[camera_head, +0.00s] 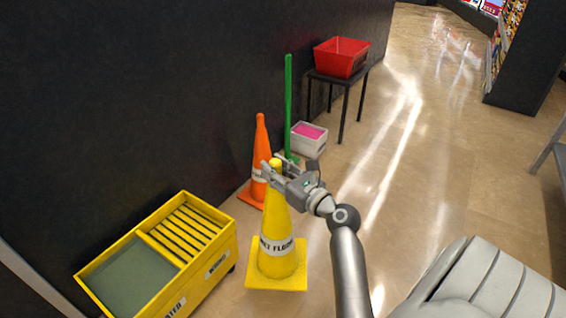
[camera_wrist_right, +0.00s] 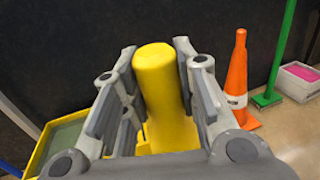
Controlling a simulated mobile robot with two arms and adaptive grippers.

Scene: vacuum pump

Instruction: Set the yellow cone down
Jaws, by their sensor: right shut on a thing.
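The yellow cone (camera_head: 277,232) stands upright in the head view, with a white "wet floor" band and a square yellow base. My right gripper (camera_head: 273,170) is around the top of the cone and shut on it. In the right wrist view the cone's yellow top (camera_wrist_right: 156,62) lies between the two fingers of the right gripper (camera_wrist_right: 157,70). The cone's base appears at or close to floor level; I cannot tell whether it touches. My left gripper is not in view.
A yellow mop bucket (camera_head: 219,262) stands left of the cone. Behind are an orange cone (camera_head: 261,140), a green pole (camera_head: 288,100), a white bin (camera_head: 309,147) with pink contents, and a red basket (camera_head: 341,62) on a small table. The floor to the right is open.

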